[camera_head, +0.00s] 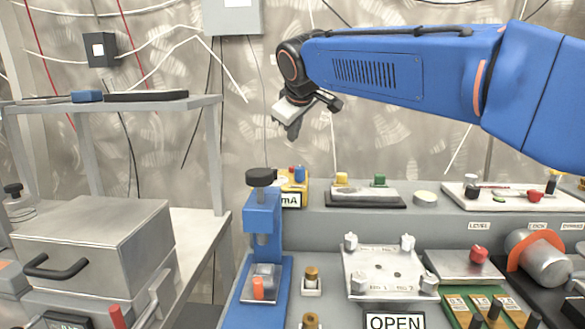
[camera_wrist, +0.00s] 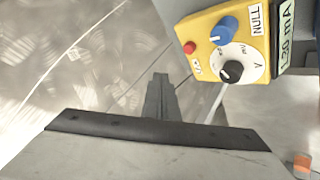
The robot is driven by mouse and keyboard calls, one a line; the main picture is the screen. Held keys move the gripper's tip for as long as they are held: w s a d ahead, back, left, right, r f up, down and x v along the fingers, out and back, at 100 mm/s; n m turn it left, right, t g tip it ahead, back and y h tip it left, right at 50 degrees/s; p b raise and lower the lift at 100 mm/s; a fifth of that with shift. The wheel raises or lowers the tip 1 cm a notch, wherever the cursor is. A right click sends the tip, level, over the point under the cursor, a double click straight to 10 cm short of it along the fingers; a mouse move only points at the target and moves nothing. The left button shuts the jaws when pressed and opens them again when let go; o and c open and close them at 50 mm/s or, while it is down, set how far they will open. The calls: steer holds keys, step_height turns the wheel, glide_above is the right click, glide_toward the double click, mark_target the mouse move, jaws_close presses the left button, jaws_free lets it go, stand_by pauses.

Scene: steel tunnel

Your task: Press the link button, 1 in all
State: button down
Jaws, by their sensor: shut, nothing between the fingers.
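No label that I can read says "link". A yellow meter box (camera_head: 304,190) stands at the back left of the bench, with its display showing "mA". In the wrist view the box (camera_wrist: 208,55) carries a small red button (camera_wrist: 190,47), a blue knob (camera_wrist: 224,31) and a black dial (camera_wrist: 231,72). The small label beside the red button is too small to read. My gripper (camera_head: 292,134) is shut and empty, high above and behind the meter box. In the wrist view its closed fingers (camera_wrist: 160,88) are left of the box, apart from it.
A blue press (camera_head: 262,215) stands in front of the meter box. A steel plate with posts (camera_head: 385,270), a red knob on a grey block (camera_head: 479,253) and a steel cylinder (camera_head: 540,258) fill the bench. A metal box (camera_head: 95,240) is at the left. The air around my gripper is free.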

steer(key=shift+f, duration=2.8)
steer(key=shift+f, duration=0.1)
steer(key=shift+f, duration=0.25)
steer(key=shift+f, duration=0.5)
stand_by(0.7)
steer(key=shift+r, duration=0.9)
steer(key=shift+r, duration=0.1)
steer(key=shift+r, duration=2.4)
